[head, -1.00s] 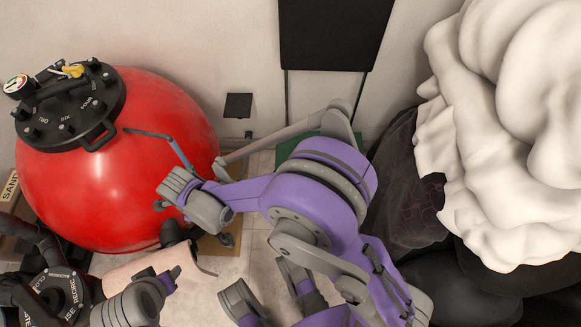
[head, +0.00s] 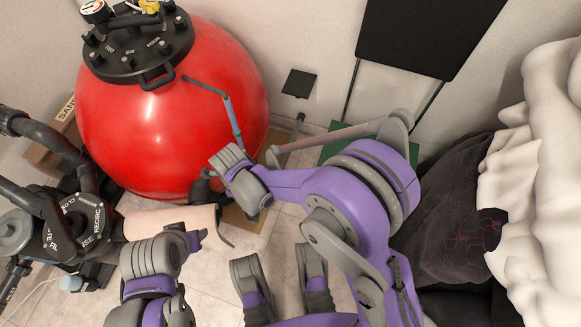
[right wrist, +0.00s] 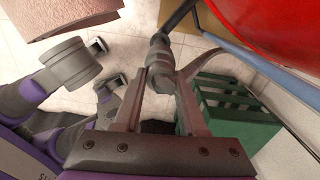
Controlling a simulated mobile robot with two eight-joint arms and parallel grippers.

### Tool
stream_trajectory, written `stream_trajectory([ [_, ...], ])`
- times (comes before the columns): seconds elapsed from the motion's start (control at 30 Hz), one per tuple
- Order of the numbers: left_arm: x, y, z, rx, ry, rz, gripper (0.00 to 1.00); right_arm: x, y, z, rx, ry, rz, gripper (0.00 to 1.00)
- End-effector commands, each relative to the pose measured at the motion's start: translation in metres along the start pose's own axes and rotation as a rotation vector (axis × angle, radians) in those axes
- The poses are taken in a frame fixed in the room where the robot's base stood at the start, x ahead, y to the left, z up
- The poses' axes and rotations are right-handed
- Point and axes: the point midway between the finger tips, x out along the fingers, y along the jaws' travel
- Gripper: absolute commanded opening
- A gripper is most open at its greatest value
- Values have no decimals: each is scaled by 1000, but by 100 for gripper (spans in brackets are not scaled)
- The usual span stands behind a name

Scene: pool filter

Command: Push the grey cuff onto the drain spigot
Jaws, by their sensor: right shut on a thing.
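My right gripper (right wrist: 160,78) is shut on the grey cuff (right wrist: 159,60) in the right wrist view. A dark pipe (right wrist: 181,14) runs from the cuff's far end toward the red tank; I cannot tell whether it is the drain spigot or how far the cuff is over it. In the head view the right wrist (head: 240,181) is by the tank's lower right side, with a dark fitting (head: 203,188) just left of it. The fingertips and cuff are mostly hidden there. My left arm (head: 152,258) is at lower left; its fingers are not clear.
The red tank (head: 150,140) fills the upper left, with black valve plumbing (head: 75,220) left. A pinkish cylinder (head: 170,222) lies near my left arm. A thin blue-grey rod (head: 225,100) stands before the tank. A green crate (right wrist: 235,105) is right of the gripper.

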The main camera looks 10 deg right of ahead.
Motion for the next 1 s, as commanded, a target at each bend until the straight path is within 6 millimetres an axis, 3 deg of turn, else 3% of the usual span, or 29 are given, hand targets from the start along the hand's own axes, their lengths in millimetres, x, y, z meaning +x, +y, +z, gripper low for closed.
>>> stream_trajectory([
  [0.23,16,0,3,0,1,0,50,26,-1,0,-3,-1,-1,0],
  [0.5,15,0,3,0,0,0,50,45,0,0,-6,0,0,0],
  [1.0,15,0,3,0,1,0,50,50,0,0,-6,0,0,0],
])
